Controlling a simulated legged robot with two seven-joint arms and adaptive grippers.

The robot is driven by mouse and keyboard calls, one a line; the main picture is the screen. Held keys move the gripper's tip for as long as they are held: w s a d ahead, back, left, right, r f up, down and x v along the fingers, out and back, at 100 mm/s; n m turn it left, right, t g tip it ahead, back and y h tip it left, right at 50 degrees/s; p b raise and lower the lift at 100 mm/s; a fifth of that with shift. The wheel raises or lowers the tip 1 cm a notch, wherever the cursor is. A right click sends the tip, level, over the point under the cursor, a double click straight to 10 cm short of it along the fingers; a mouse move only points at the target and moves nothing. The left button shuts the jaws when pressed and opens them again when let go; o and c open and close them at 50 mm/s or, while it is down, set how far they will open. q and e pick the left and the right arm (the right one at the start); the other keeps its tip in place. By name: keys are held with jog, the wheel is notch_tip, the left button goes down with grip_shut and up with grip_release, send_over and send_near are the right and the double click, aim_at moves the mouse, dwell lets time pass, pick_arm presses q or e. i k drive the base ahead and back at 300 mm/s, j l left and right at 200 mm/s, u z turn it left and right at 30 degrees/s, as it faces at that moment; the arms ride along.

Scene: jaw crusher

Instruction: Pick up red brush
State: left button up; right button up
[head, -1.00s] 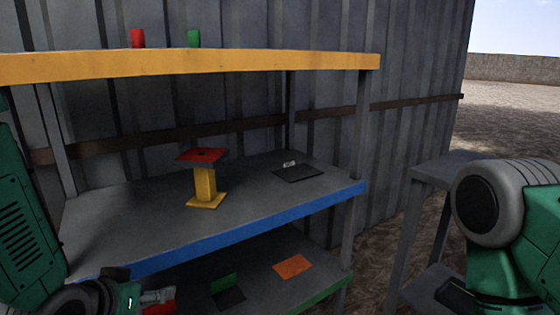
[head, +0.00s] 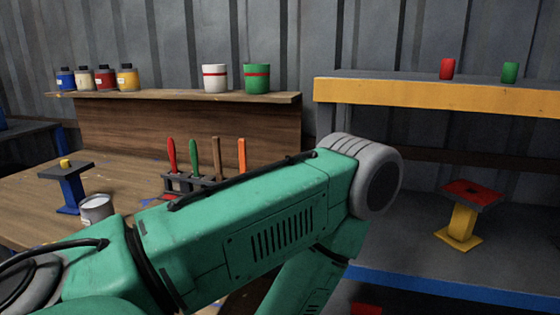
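The red brush (head: 171,156) stands upright, handle up, at the left end of a dark rack (head: 205,181) on the wooden workbench. Its lower part is in the rack and I cannot see its bristles. A green (head: 194,158), a brown (head: 216,156) and an orange (head: 241,155) handle stand to its right. My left arm crosses the lower middle of the view, in front of the bench and just below the rack. Neither my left gripper nor my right gripper shows.
A small tin (head: 96,208) and a blue stand (head: 69,191) are on the bench at left. Several paint bottles (head: 104,78), a white can (head: 215,78) and a green can (head: 257,79) line the wooden ledge (head: 180,96). A yellow-edged shelf (head: 440,95) stands at right.

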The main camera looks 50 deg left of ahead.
aim_at(170, 142)
jog(key=u, duration=2.35)
